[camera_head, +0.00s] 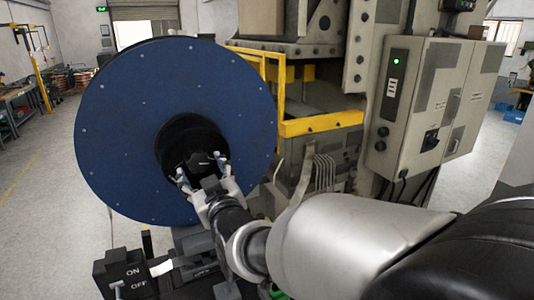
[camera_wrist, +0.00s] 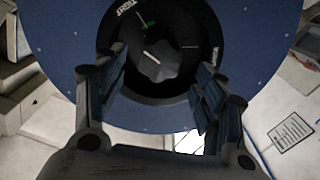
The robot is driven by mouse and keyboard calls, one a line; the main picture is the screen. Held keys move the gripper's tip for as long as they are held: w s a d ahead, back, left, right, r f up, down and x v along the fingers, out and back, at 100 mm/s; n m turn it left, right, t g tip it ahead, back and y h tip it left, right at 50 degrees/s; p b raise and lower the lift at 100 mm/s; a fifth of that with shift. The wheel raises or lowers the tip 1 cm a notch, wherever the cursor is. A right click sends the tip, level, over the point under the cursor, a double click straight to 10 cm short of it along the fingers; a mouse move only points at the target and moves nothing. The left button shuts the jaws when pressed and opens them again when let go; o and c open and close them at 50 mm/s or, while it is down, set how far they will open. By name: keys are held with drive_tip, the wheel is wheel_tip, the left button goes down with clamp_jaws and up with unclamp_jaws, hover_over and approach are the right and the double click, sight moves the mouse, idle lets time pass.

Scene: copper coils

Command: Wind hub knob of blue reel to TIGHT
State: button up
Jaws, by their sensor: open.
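The blue reel (camera_head: 115,130) stands upright in the head view, a large disc with a dark hub. The black hub knob (camera_head: 203,160) sits at its centre, and it also shows in the wrist view (camera_wrist: 158,62) as a lobed knob with a white pointer line. A green mark (camera_wrist: 148,22) and the word TIGHT (camera_wrist: 126,7) lie on the dark ring at the upper left of the knob. The white line does not line up with the green mark. My gripper (camera_wrist: 160,80) is open, its fingers on either side of the knob; contact cannot be told.
An ON/OFF switch box (camera_head: 128,272) stands below the reel at lower left. A yellow rail (camera_head: 320,123) and a grey control cabinet (camera_head: 425,105) with a green light are to the right. A printed sheet (camera_wrist: 290,132) shows at the right of the wrist view.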

sight(199, 164)
drive_tip(key=x, duration=0.7)
drive_tip(key=shift+w+a+p, duration=0.15)
drive_tip(key=shift+w+p, duration=0.05)
drive_tip(key=shift+p, duration=0.1)
drive_tip(key=shift+c, duration=0.4)
drive_tip(key=c, duration=1)
drive_tip(key=m+b, duration=0.2)
drive_tip(key=b, duration=0.2)
drive_tip(key=shift+f, duration=0.2)
drive_tip(key=shift+m+b, duration=0.85)
drive_tip(key=shift+m, duration=0.05)
drive_tip(key=shift+r, duration=0.2)
drive_tip(key=o, duration=1.1)
drive_tip(key=shift+s, duration=0.1)
